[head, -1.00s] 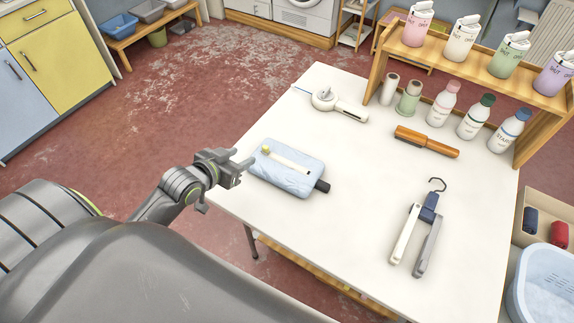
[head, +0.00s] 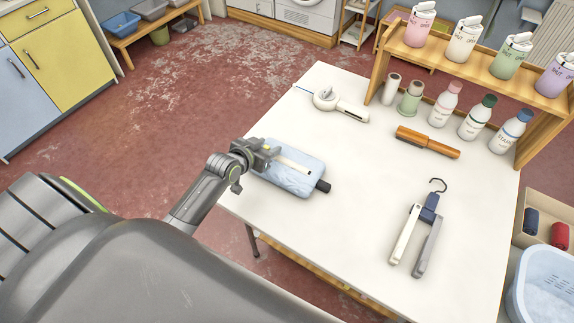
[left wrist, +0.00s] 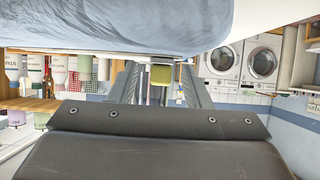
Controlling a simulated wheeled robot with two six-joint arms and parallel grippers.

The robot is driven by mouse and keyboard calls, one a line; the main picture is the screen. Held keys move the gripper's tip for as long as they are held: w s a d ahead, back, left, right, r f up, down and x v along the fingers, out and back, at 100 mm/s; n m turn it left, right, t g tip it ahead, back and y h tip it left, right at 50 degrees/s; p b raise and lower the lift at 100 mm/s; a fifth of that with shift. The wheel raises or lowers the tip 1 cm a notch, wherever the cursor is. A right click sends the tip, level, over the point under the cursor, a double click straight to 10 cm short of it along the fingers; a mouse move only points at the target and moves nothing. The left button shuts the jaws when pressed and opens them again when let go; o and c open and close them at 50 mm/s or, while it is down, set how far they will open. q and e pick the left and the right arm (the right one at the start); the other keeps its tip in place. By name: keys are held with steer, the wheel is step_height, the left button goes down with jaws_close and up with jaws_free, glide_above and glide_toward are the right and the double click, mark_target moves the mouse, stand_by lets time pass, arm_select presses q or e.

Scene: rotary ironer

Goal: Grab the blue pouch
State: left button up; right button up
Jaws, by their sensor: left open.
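The light blue pouch (head: 299,183) lies on the left part of the white table, with a dark cap at its right end. My right gripper is not in view.
On the white table (head: 350,190) are a white handled tool (head: 340,105), an orange-brown brush (head: 427,142), a hooked clip hanger (head: 425,225) and several bottles (head: 443,105) under a wooden shelf (head: 480,65). The table's middle is clear.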

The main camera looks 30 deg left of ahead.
arm_select(q)
steer(key=shift+w+f, duration=0.1)
steer(key=shift+w, duration=0.05)
steer(key=shift+c, duration=0.4)
jaws_close()
